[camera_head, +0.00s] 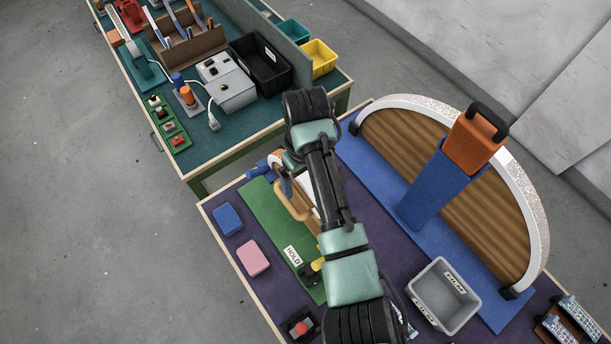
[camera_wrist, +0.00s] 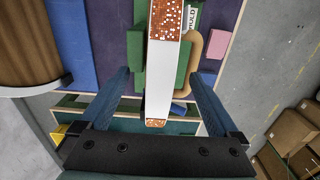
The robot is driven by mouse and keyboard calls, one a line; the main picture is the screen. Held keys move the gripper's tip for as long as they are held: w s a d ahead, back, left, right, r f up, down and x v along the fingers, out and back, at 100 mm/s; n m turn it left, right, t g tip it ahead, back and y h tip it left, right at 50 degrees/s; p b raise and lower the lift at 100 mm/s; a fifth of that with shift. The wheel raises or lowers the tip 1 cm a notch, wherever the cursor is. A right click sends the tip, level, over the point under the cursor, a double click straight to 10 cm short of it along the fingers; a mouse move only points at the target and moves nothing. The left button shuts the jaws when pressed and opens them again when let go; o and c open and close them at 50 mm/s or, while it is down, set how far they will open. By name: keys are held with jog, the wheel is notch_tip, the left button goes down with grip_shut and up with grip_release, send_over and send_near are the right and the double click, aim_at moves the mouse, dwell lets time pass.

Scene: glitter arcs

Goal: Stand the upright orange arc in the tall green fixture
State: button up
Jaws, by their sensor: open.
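My gripper (camera_wrist: 158,78) is open in the wrist view, with one dark blue finger on each side of a pale arc (camera_wrist: 158,80). The arc has orange glitter patches near its far and near ends and runs lengthwise between the fingers, with gaps on both sides. Green blocks of a fixture (camera_wrist: 136,45) show below and beside it; I cannot tell how the arc is seated. In the head view the green board (camera_head: 258,205) bears a HOLD label (camera_head: 293,256) and a tan curved piece (camera_head: 288,203). My arm hides much of the arc and fixture there.
A large glittery white arc (camera_head: 533,195) on a brown backing stands at the right, with a blue post with an orange top (camera_head: 473,140) before it. A grey bin (camera_head: 440,300), blue block (camera_head: 228,219) and pink block (camera_head: 253,258) lie on the purple table. A teal table (camera_head: 260,115) is behind.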

jog(key=shift+r+p, duration=2.55)
jog(key=shift+r, duration=0.25)
